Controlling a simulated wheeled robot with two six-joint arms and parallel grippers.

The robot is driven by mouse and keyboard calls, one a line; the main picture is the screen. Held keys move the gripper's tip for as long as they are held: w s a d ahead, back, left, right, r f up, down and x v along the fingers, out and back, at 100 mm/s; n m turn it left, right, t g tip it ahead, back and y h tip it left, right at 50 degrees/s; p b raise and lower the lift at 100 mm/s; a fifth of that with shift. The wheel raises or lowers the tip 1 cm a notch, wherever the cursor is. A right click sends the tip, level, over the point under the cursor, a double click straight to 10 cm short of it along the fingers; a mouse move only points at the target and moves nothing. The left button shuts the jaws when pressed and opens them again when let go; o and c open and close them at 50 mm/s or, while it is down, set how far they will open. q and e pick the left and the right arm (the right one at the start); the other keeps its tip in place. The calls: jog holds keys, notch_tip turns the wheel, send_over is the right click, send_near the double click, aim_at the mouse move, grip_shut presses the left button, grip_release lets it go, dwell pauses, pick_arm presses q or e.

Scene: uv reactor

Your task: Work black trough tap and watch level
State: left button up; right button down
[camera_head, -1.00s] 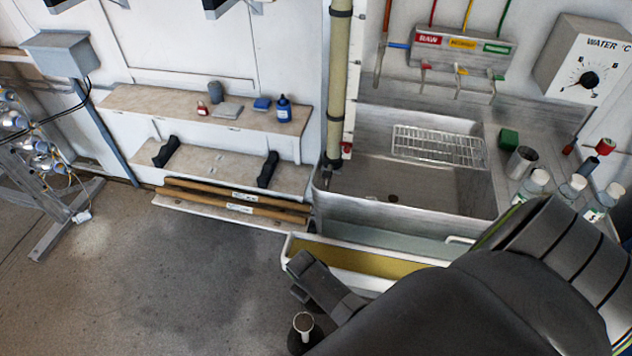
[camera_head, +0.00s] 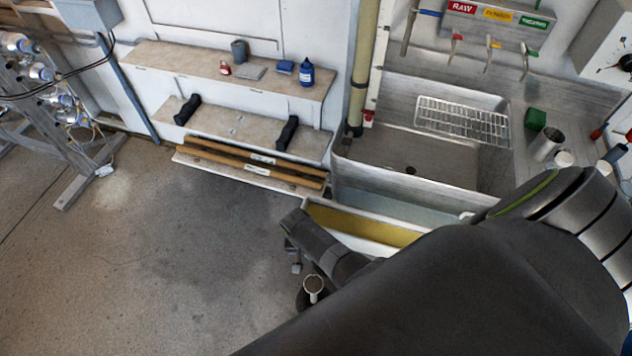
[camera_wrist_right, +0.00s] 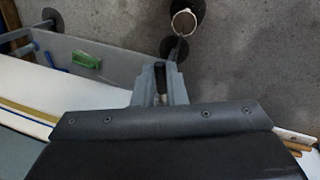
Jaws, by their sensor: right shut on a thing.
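The white trough (camera_head: 350,245) with a yellow inside stands in front of the sink; my right arm covers much of it. My right gripper (camera_head: 293,240) is at the trough's near left end. In the right wrist view my right gripper (camera_wrist_right: 160,82) is shut on a dark thing between its fingers, apparently the handle of the black trough tap (camera_wrist_right: 175,47); the fingers hide most of it. A dark cup with a pale rim (camera_head: 313,285) stands on the floor below; its pale ring also shows in the wrist view (camera_wrist_right: 184,22). My left gripper is out of view.
The steel sink (camera_head: 420,160) with a wire rack (camera_head: 462,121) is behind the trough. A green thing (camera_wrist_right: 87,60) sits by the grey wall.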

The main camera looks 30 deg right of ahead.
jog(key=shift+w+a+m, duration=0.2)
jog(key=shift+w+m, duration=0.05)
jog(key=shift+m, duration=0.45)
jog(key=c, duration=1.7)
grip_release()
jog(key=shift+c, duration=0.2)
notch_tip(320, 180, up, 17)
jog(key=w+a+p, duration=0.1)
jog(key=w+a, duration=0.1)
jog(key=shift+a+p, duration=0.3)
jog(key=shift+a, duration=0.05)
jog(key=shift+w, duration=0.1)
